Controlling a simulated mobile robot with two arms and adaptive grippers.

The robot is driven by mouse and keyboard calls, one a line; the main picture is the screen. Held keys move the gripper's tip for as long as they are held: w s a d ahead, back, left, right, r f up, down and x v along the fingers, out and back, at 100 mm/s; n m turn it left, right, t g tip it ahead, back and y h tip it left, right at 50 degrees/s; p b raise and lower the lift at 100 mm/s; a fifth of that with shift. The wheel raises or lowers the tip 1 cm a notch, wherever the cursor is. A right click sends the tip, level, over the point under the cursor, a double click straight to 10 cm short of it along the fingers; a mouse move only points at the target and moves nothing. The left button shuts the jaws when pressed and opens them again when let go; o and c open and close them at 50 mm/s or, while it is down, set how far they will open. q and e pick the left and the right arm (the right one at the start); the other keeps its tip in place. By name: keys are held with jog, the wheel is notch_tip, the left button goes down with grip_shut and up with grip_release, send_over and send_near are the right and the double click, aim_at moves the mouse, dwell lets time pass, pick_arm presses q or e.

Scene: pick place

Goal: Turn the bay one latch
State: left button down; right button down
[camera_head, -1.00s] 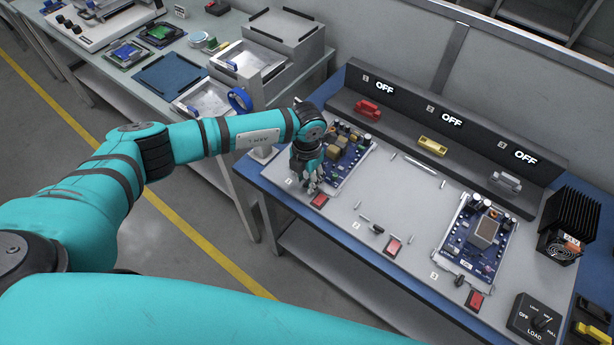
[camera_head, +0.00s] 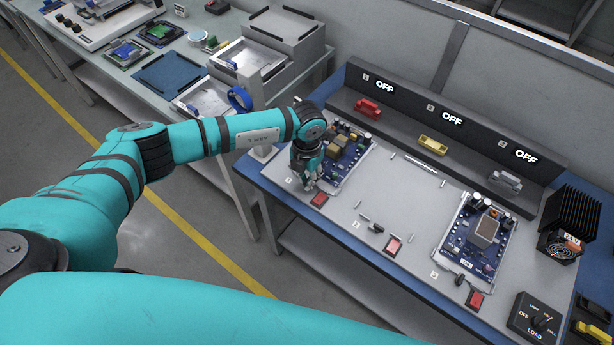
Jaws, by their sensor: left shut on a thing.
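Bay one is at the left end of the test bench, with a blue circuit board (camera_head: 352,160) lying in it and a red switch (camera_head: 319,200) in front. My left gripper (camera_head: 309,185) points down at the front left corner of this board, just left of the red switch. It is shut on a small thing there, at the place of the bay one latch. The fingers hide the latch, so its angle cannot be seen. Similar small black latches show at bay two (camera_head: 377,228) and bay three (camera_head: 460,280). My right gripper is not in view.
Bay two is empty, with only small pins on the grey bench top (camera_head: 388,192). Bay three holds another board (camera_head: 463,249). The rear panel shows several OFF displays (camera_head: 451,118) above red, yellow and grey handles. A black heatsink (camera_head: 572,216) and load knob box (camera_head: 535,318) stand right.

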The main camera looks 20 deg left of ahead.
aim_at(307, 180)
pick_arm(q)
jog(key=n, duration=0.8)
jog(key=shift+w+r+n, duration=0.1)
jog(key=shift+n, duration=0.2)
jog(key=n, duration=0.4)
jog(key=shift+n+p, duration=0.3)
jog(key=shift+p, duration=0.1)
jog(key=shift+n+p, duration=0.35)
jog(key=shift+n, duration=1.45)
jog(key=c, duration=1.4)
grip_release()
notch_tip(307, 180, up, 12)
